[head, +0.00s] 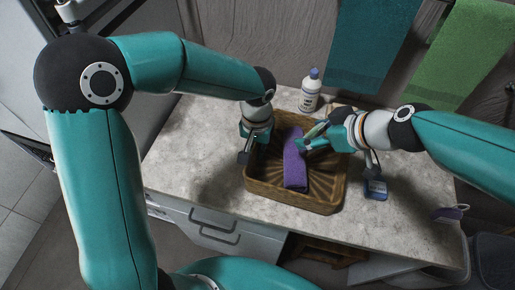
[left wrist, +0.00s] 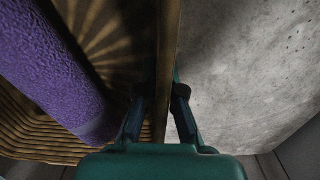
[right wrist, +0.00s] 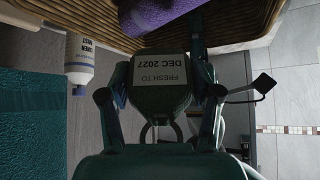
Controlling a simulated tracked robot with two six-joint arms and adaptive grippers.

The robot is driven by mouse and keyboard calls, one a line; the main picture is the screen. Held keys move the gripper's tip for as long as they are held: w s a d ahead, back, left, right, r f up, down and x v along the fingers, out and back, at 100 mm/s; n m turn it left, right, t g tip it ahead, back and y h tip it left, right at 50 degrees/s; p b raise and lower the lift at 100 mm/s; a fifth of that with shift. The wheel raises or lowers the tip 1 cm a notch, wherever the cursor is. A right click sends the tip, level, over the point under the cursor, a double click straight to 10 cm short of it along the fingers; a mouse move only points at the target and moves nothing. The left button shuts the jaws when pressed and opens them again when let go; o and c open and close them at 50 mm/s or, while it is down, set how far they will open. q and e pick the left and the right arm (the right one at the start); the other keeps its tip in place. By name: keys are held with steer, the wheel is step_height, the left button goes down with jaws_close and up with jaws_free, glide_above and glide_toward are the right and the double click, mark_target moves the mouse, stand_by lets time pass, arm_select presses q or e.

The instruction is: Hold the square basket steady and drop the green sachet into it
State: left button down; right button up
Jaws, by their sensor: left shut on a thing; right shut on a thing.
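The square brown wicker basket (head: 325,206) stands on the stone counter with a rolled purple towel (head: 294,165) inside. My left gripper (head: 252,148) is shut on the basket's left wall; in the left wrist view the basket rim (left wrist: 168,60) runs between its fingers (left wrist: 160,100). My right gripper (head: 312,140) is over the right part of the basket, by the towel's far end. In the right wrist view the dark green sachet (right wrist: 160,98), printed "FRESH TO DEC 2027", is held between its fingers (right wrist: 160,80). The sachet is mostly hidden by the gripper in the head view.
A white bottle (head: 310,94) with a blue cap stands behind the basket. A blue item (head: 376,190) lies right of the basket, and a purple and white item (head: 449,213) near the counter's right end. Teal (head: 372,45) and green (head: 462,62) towels hang behind. Free counter (head: 190,150) lies left.

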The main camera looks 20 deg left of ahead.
steer(key=shift+f, duration=1)
steer(key=o, duration=1.4)
steer(key=v, duration=1.2)
